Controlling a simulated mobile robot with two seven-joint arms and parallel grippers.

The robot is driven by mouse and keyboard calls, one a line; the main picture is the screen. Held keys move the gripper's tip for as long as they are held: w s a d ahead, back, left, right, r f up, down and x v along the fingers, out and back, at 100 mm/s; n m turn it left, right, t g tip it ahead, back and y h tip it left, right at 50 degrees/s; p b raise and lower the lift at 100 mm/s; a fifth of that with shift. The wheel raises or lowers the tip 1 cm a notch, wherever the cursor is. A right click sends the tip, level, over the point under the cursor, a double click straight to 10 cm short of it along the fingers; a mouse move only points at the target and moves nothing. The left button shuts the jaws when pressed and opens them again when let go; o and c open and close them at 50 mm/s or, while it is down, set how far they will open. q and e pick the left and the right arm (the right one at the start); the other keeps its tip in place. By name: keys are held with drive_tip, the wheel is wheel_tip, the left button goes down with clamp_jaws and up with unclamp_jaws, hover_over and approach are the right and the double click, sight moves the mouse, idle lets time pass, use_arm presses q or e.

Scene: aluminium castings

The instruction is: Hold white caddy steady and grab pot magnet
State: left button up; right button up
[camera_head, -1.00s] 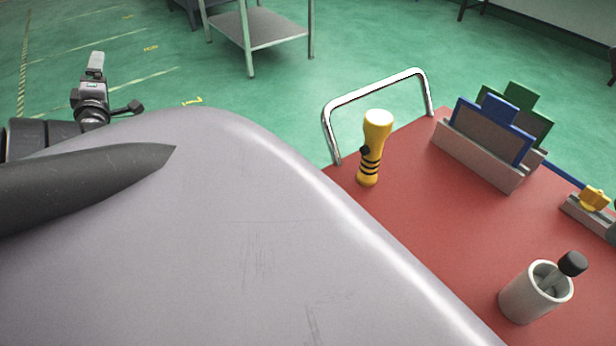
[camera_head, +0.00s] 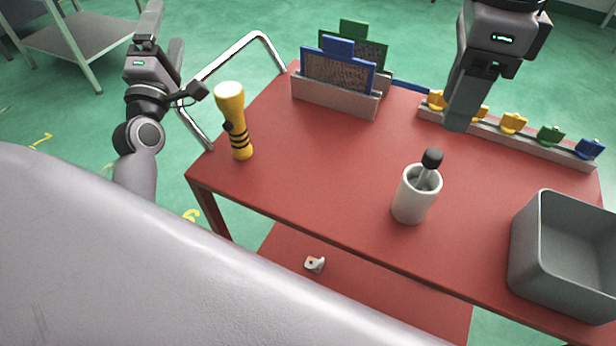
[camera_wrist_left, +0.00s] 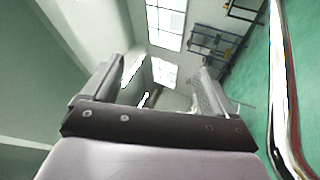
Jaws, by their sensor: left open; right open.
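The white caddy (camera_head: 411,203) is a cylindrical cup standing upright on the red table top (camera_head: 300,190). A grey-stemmed thing with a black head (camera_head: 432,159) leans in it, its lower end hidden; it may be the pot magnet. My left gripper (camera_head: 163,30) is open and empty, pointing up beyond the table's left end, well away from the caddy. Its open fingers also show in the left wrist view (camera_wrist_left: 150,85), with nothing between them. My right gripper (camera_head: 460,118) is open, pointing down behind and right of the caddy, by the clip rail; its fingers are seen side-on.
A yellow flashlight (camera_head: 235,125) stands near the left edge beside a chrome handle (camera_head: 215,75). A rack with blue and green framed boards (camera_head: 338,100) stands behind. A rail with coloured clips (camera_head: 513,124) lies back right. A grey bin (camera_head: 565,285) is front right. A small white-orange thing (camera_head: 314,264) lies on the lower shelf.

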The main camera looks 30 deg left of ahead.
use_arm(q)
drive_tip(key=w+d+r+m+t+h, duration=0.1)
drive_tip(key=d+r+m+t+h, duration=0.1)
drive_tip(key=d+r+m+h, duration=0.45)
drive_tip(key=w+d+r+m+t+h, duration=0.1)
drive_tip(key=w+d+r+m+t, duration=0.15)
drive_tip(key=d, duration=0.75)
drive_tip(key=n+g+h, duration=1.6)
drive_tip(key=n+h, duration=0.1)
drive_tip(key=h, duration=0.3)
hover_over(399, 192)
drive_tip(key=w+a, duration=0.2)
drive_tip(key=a, duration=0.2)
wheel_tip(399, 192, down, 16)
drive_tip(key=s+f+m+g, duration=0.1)
drive_tip(key=f+m, duration=0.1)
drive_tip(key=s+f+m+g+y, duration=0.1)
drive_tip(key=f+m, duration=0.2)
drive_tip(key=s+f+m+g+y, duration=0.1)
drive_tip(key=f+m, duration=0.1)
drive_tip(key=shift+s+f+m+g, duration=0.2)
drive_tip(key=shift+f+m+g, duration=0.05)
drive_tip(key=shift+f+m, duration=0.05)
drive_tip(key=shift+x, duration=3.5)
drive_tip(key=c, duration=1.1)
